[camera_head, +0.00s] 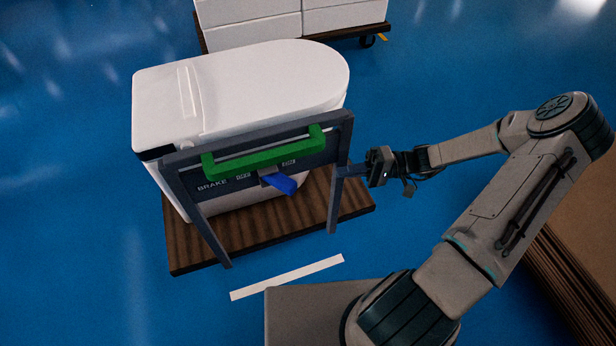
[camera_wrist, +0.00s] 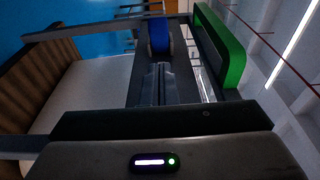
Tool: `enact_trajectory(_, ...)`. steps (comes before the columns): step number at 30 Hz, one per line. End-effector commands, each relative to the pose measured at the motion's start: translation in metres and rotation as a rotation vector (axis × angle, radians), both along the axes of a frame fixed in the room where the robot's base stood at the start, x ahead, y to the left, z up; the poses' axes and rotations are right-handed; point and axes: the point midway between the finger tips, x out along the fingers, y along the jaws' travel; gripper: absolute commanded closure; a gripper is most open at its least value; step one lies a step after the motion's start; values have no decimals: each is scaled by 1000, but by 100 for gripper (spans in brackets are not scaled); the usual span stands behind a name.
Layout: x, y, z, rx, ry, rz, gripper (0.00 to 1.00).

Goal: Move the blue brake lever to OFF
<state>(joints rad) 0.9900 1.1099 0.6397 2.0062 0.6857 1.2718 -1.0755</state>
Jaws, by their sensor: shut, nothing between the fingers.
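The blue brake lever (camera_head: 283,183) sticks out from the grey panel of the cart frame, below the green handle (camera_head: 262,156). It points toward the front and slightly right. "BRAKE" is printed at the panel's left, with two small labels above the lever too small to read surely. My gripper (camera_head: 342,171) is beside the frame's right post, to the right of the lever and apart from it. In the wrist view, my gripper (camera_wrist: 161,84) has its fingers together and empty. The blue lever (camera_wrist: 158,38) shows beyond the fingertips, with the green handle (camera_wrist: 222,45) to the right.
A white toilet (camera_head: 250,85) stands behind the frame on a wooden base (camera_head: 255,233). A cart of white boxes (camera_head: 250,20) stands at the back. Brown stacked sheets (camera_head: 570,240) are at the right. A white strip (camera_head: 287,277) marks the clear blue floor in front.

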Motion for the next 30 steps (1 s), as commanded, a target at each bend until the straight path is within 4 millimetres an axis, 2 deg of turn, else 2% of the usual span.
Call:
enact_trajectory(7,-1,7,0,-1,1,2,100)
enact_trajectory(21,-10,84,0,0,4,4,100)
enact_trajectory(25,-10,95,0,-1,2,2,100)
enact_trajectory(30,-11,100,0,-3,2,1,100)
